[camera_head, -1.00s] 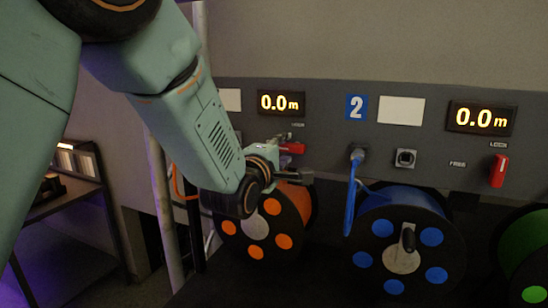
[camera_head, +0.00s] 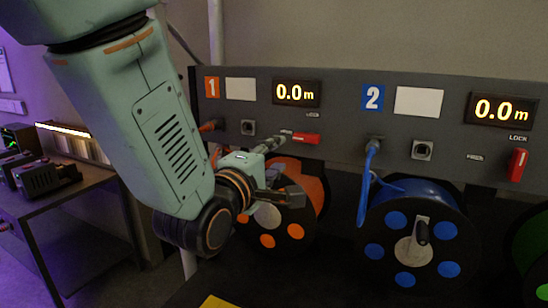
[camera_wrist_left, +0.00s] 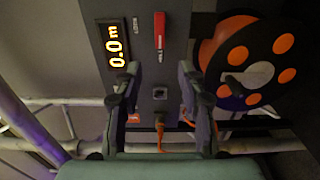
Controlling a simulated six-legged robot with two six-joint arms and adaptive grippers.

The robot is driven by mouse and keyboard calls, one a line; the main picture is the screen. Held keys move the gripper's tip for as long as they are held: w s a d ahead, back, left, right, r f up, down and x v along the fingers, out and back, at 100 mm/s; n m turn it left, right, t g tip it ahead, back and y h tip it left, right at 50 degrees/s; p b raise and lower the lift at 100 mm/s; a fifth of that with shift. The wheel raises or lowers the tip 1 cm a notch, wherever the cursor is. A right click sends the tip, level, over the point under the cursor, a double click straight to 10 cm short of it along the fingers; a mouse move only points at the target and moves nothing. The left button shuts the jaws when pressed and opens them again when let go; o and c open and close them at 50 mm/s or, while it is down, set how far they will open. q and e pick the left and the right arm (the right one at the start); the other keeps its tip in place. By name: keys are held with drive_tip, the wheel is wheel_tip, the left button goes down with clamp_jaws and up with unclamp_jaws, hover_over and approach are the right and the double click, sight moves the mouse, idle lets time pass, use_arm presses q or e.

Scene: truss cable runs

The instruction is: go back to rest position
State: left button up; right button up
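My left arm comes in from the left in the head view, and my left gripper (camera_head: 278,172) is in front of the panel near the orange reel (camera_head: 298,205). In the left wrist view the two fingers of my left gripper (camera_wrist_left: 156,92) stand apart with nothing between them. Behind the gap are a square socket (camera_wrist_left: 160,93) and an orange cable (camera_wrist_left: 160,130) on the panel. My right gripper is in neither view.
The grey panel (camera_head: 345,140) carries displays reading 0.0 m and red lock levers, one near my left gripper (camera_head: 306,138). A blue reel (camera_head: 412,240) with a blue cable (camera_head: 366,180) stands to the right. A shelf with equipment (camera_head: 75,182) is at the left.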

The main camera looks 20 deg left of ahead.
use_arm(q)
drive_tip(key=s+f+m+g, duration=0.3)
drive_tip(key=f, duration=0.7)
drive_tip(key=s+f+m+g, duration=0.3)
drive_tip(key=s+f, duration=0.1)
drive_tip(key=f, duration=0.7)
drive_tip(key=s+f+m+g, duration=0.3)
drive_tip(key=f, duration=0.7)
drive_tip(key=s+f+m+g, duration=0.3)
drive_tip(key=s+f, duration=0.2)
drive_tip(key=s, duration=0.3)
drive_tip(key=s+a+f+m+g, duration=0.1)
drive_tip(key=s+f+m+g, duration=0.15)
drive_tip(key=s+f, duration=0.4)
drive_tip(key=s+f+m+g, duration=0.3)
drive_tip(key=s+f, duration=0.1)
drive_tip(key=s, duration=0.6)
wheel_tip(320, 180, down, 16)
drive_tip(key=b, duration=1.5)
drive_tip(key=shift+s+r+y+b, duration=0.2)
drive_tip(key=shift+r+y+b, duration=0.05)
drive_tip(key=shift+y+b, duration=0.05)
